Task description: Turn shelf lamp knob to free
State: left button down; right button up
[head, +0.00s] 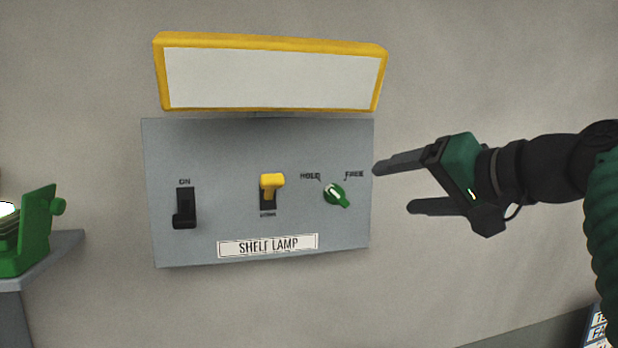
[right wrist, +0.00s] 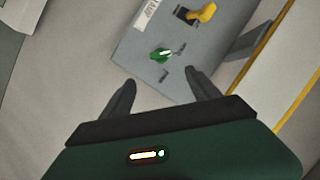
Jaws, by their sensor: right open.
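The green knob (head: 336,194) is on the right side of the grey shelf lamp panel (head: 220,150), between the printed words HOLD and FREE. Its white mark is toward the upper left, on the HOLD side. In the right wrist view the knob (right wrist: 160,54) lies just beyond the fingertips, roughly between them. My right gripper (head: 393,188) is open and empty, to the right of the knob and apart from it. Its two fingers (right wrist: 160,80) are spread. My left gripper is not in view.
A yellow-capped lever (head: 271,185) and a black ON switch (head: 185,207) sit left of the knob. A yellow-framed white lamp (head: 270,78) juts above the panel. A green device (head: 38,235) stands on a ledge at left. The wall right of the panel is bare.

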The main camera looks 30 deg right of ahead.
jog(key=p, duration=0.3)
send_near(340, 194)
jog(key=p+x, duration=0.2)
jog(key=x, duration=0.6)
jog(key=shift+w+p, duration=0.4)
jog(key=shift+w+f, duration=0.2)
jog(key=shift+w, duration=0.1)
jog(key=shift+s+d, duration=0.4)
jog(key=shift+d, duration=0.05)
jog(key=shift+s, duration=0.1)
jog(key=shift+c, duration=0.9)
jog(key=shift+a, duration=0.3)
jog(key=c, duration=0.9)
jog(key=shift+f, duration=0.1)
jog(key=shift+c, duration=1.4)
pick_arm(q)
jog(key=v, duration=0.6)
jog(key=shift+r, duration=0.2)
pick_arm(e)
jog(key=shift+d, duration=0.1)
